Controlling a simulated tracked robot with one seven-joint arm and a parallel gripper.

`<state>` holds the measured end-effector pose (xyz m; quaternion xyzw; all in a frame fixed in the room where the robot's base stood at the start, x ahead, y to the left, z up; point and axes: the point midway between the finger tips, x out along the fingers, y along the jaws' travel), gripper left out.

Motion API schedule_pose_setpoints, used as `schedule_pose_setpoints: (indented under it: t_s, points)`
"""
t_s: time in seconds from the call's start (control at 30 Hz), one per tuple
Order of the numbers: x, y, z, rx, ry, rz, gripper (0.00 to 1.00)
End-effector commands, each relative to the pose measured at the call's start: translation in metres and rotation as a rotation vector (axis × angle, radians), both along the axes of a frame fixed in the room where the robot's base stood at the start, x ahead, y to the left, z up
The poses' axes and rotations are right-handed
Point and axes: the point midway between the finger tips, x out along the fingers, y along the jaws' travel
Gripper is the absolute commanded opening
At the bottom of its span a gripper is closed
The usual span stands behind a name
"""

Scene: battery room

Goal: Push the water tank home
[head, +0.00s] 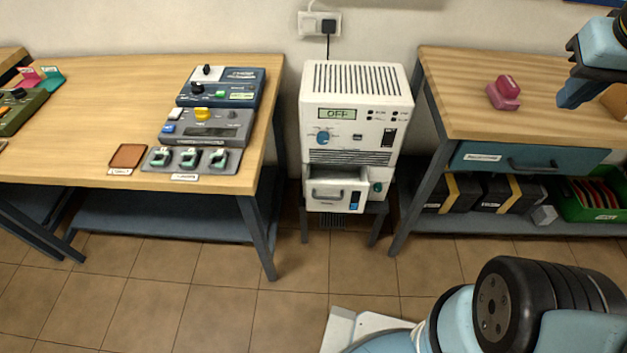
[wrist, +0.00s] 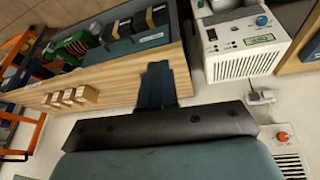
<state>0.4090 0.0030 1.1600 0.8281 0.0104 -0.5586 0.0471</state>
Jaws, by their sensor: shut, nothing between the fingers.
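The water tank (head: 328,196) is a white drawer with a handle and a small blue window, low in the front of the white dehumidifier (head: 357,80). It sticks out of its bay, and its open top shows. The display above reads OFF. In the wrist view the dehumidifier (wrist: 245,50) is upside down at the upper right. My gripper (head: 572,98) is shut and empty, above the right-hand bench and well to the right of the tank. Its closed fingers also show in the wrist view (wrist: 158,82), over the bench edge.
The right bench (head: 450,85) carries a pink stamp-like block (head: 504,93) and has a blue drawer (head: 525,158). The left bench (head: 90,90) holds control boxes and a tray of green-marked pieces. The tiled floor (head: 225,290) before the dehumidifier is clear. A plug (head: 328,26) sits behind it.

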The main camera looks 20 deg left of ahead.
Motion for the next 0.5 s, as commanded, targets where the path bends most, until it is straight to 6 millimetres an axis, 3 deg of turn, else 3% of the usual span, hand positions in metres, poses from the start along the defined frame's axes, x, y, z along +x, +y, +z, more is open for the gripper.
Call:
schedule_pose_setpoints:
  t_s: [0.5]
  points:
    - [0.071,0.035,-0.072,-0.356,0.346,0.290,0.00]
